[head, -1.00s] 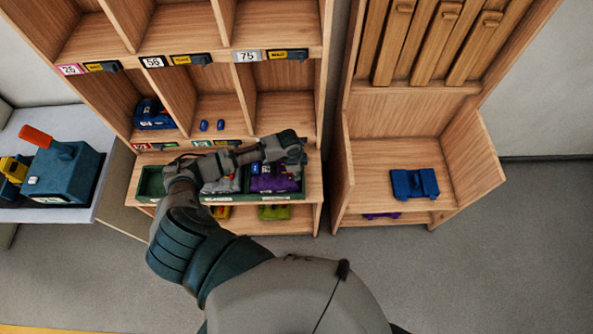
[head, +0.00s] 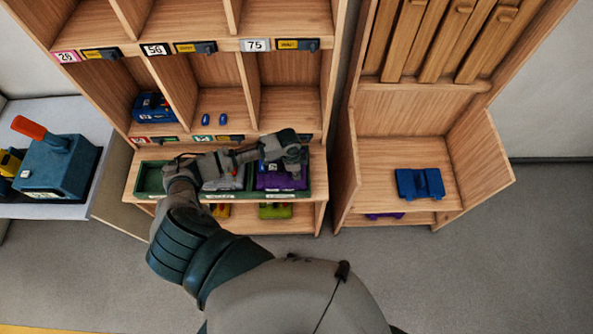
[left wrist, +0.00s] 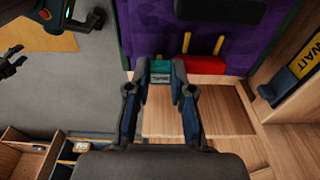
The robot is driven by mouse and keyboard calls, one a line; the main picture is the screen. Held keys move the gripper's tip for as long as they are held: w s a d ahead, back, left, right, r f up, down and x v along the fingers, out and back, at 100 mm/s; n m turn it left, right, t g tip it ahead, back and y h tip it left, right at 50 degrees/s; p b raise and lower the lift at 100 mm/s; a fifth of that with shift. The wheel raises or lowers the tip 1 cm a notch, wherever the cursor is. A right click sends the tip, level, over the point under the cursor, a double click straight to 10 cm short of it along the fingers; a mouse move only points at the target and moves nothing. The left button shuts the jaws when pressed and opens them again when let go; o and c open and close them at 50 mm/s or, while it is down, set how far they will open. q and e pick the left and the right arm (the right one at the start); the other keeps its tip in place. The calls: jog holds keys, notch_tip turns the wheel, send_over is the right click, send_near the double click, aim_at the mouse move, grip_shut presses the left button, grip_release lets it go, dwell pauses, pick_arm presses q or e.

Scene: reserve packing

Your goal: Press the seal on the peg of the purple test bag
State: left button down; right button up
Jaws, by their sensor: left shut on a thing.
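The purple test bag (head: 283,183) sits in the right part of a long green tray (head: 250,195) on the shelf unit. Its purple cloth (left wrist: 150,14) fills the top of the left wrist view. My left gripper (head: 290,165) is over the bag and hides part of it. In the left wrist view, my left gripper (left wrist: 158,75) is shut on a small teal piece with a grey label (left wrist: 160,71), against the bag. A red piece (left wrist: 204,65) is beside it. I cannot tell whether the teal piece is the seal; the peg cannot be made out.
A grey item (head: 225,180) sits in the tray's middle. Wooden cubbies stand above, and a lime item (head: 275,211) lies below. A blue holder (head: 419,183) stands on the right-hand shelf. Dark jointed parts (left wrist: 14,60) at the wrist view's left edge may be my right arm.

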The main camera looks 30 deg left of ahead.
aim_at(291, 174)
pick_arm(q)
jog(key=shift+s+a+f, duration=0.45)
jog(key=shift+a+f, duration=0.15)
jog(key=shift+a, duration=0.2)
jog(key=c, duration=1.9)
grip_release()
jog(key=shift+d+f, duration=0.1)
jog(key=shift+d, duration=0.1)
jog(key=shift+o, duration=0.3)
jog(key=shift+a+f, duration=0.1)
jog(key=shift+o, duration=1.4)
jog(key=shift+w+a+f, duration=0.15)
jog(key=shift+a+f, duration=0.05)
jog(key=shift+a, duration=0.2)
jog(key=shift+w+a, duration=0.15)
jog(key=shift+w, duration=0.05)
jog(key=shift+d+r, duration=0.15)
jog(key=shift+d, duration=0.05)
jog(key=shift+w+d+p, duration=0.25)
jog(key=shift+d+p, duration=0.15)
jog(key=shift+d, duration=0.3)
pick_arm(e)
jog(key=shift+a+r, duration=0.25)
jog(key=shift+a, duration=0.35)
jog(key=shift+a+r, duration=0.25)
jog(key=shift+a, duration=0.35)
jog(key=shift+a, duration=0.45)
